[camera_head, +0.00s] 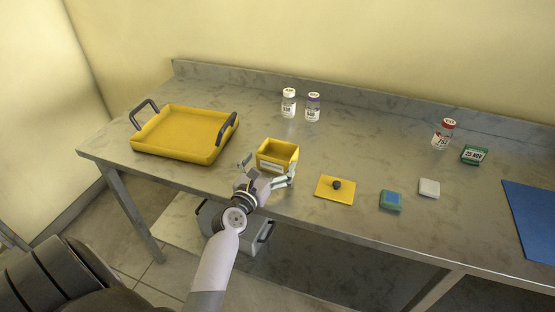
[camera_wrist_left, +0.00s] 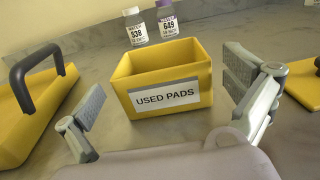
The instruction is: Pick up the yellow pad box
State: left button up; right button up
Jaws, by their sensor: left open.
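The yellow pad box (camera_head: 277,155) is a small open-topped box near the front edge of the metal table. In the left wrist view the yellow pad box (camera_wrist_left: 165,80) stands upright, with a white label reading "USED PADS" facing me. My left gripper (camera_head: 268,172) is at the front of the box. In the left wrist view my left gripper (camera_wrist_left: 165,110) is open, with one finger to each side of the box and gaps between. The box seems empty, though its floor is partly hidden. My right gripper does not show.
A yellow tray (camera_head: 183,134) with dark handles stands left of the box. Two vials, one white-capped (camera_head: 289,103) and one purple-capped (camera_head: 313,107), stand behind. A yellow lid (camera_head: 335,190) with a dark knob lies to the right, then a teal pad (camera_head: 391,200) and a white block (camera_head: 429,187).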

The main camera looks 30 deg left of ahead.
aim_at(278, 157)
pick_arm(q)
jog(key=w, duration=0.3)
jog(key=w+b, duration=0.1)
jog(key=shift+w+a, duration=0.2)
jog(key=shift+a, duration=0.2)
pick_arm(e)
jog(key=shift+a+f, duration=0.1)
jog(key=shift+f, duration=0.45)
pick_arm(q)
jog(key=shift+r, duration=0.1)
jog(key=c, duration=1)
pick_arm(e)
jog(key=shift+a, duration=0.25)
pick_arm(q)
jog(key=shift+c, duration=0.2)
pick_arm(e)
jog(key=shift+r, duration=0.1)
